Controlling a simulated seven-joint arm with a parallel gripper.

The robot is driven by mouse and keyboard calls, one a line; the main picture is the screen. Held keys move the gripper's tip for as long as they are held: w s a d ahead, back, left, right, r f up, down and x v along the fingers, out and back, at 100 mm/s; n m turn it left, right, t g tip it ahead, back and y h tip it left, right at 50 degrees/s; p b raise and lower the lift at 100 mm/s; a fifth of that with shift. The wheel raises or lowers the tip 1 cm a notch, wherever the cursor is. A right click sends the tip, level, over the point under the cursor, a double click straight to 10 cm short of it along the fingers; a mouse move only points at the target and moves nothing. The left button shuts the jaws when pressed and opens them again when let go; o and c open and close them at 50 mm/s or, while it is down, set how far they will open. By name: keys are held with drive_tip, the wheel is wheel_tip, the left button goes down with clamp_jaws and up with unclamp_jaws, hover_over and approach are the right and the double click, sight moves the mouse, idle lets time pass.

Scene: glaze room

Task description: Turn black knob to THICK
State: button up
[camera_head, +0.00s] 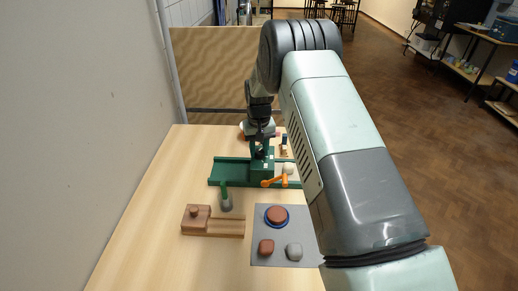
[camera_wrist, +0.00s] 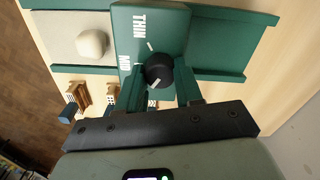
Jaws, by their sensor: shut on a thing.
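The black knob (camera_wrist: 159,71) sits on the green machine's top panel (camera_wrist: 167,28) in the wrist view. White "THIN" and "MID" labels with tick marks show beside it. A white pointer line on the knob's near side points down-left, away from THIN and past MID. No THICK label is visible; my fingers cover that part. My gripper (camera_wrist: 158,78) has one finger on each side of the knob and is shut on it. In the head view, the green machine (camera_head: 229,168) has an orange crank (camera_head: 274,181), and my gripper (camera_head: 260,146) is over its top, hiding the knob.
A pale ball (camera_wrist: 92,43) lies beside the panel. A grey mat (camera_head: 262,253) bears a blue-rimmed dish with a brown lump, a brown block and a grey block. The table's front left is clear.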

sight(259, 151)
idle(0.4)
drive_tip(key=o, duration=1)
drive_tip(key=shift+o, duration=0.2)
wheel_tip(259, 151, up, 11)
drive_tip(key=shift+f, duration=0.1)
